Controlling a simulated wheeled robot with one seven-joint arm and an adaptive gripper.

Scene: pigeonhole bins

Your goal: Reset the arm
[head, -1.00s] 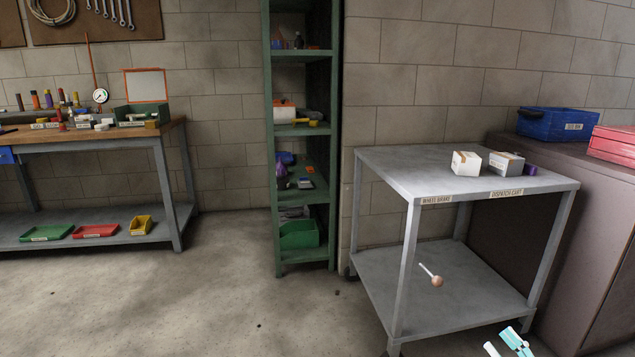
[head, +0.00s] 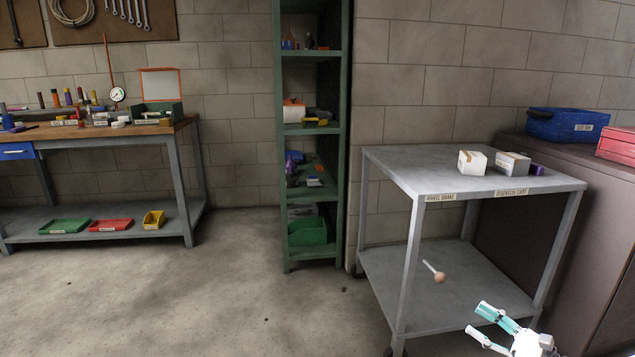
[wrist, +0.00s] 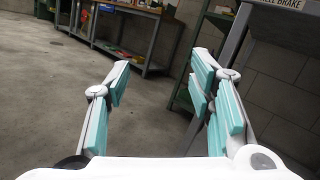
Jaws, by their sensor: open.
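My gripper (head: 482,322) is at the lower right of the head view, in front of the grey dispatch cart and low, near its lower shelf in the picture. In the wrist view my gripper (wrist: 166,75) shows its two teal-padded fingers spread wide apart. Nothing is between them; grey floor and the distant workbench show through the gap. The gripper is open and empty.
The dispatch cart (head: 400,170) carries two small boxes (head: 472,160) (head: 512,163) and a purple item on top. A green shelf (head: 345,150) and a workbench (head: 120,133) stand behind. Open floor (head: 230,290) lies left.

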